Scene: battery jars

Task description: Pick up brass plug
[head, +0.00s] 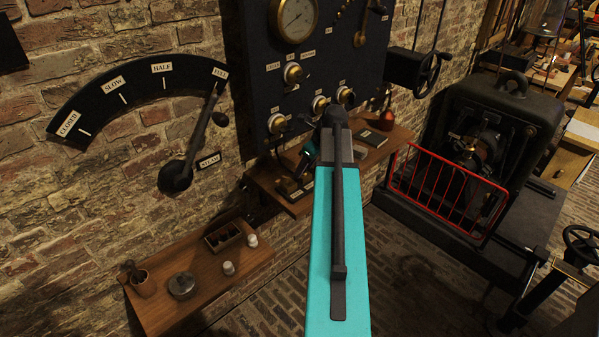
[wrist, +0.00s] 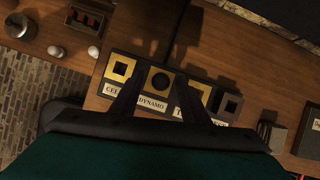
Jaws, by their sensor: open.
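I cannot make out a separate brass plug in either view. In the wrist view, a row of dark blocks with brass plates lies on the wooden shelf. The left brass plate (wrist: 121,68) has a square hole, and the middle plate (wrist: 160,80) has a round dark hole above a "DYNAMO" label. The right plate (wrist: 200,90) is partly hidden by a finger. My gripper (wrist: 160,87) is open, its two dark fingers spread over this row with nothing seen between them. In the head view my arm hides most of the gripper and part of the shelf.
The lower wooden shelf (head: 160,312) holds a dark tray (head: 222,237), white knobs (head: 229,268) and a round dark tin (head: 181,285). A black gauge panel (head: 250,70) stands behind. A red guard rail (head: 440,190) is at right.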

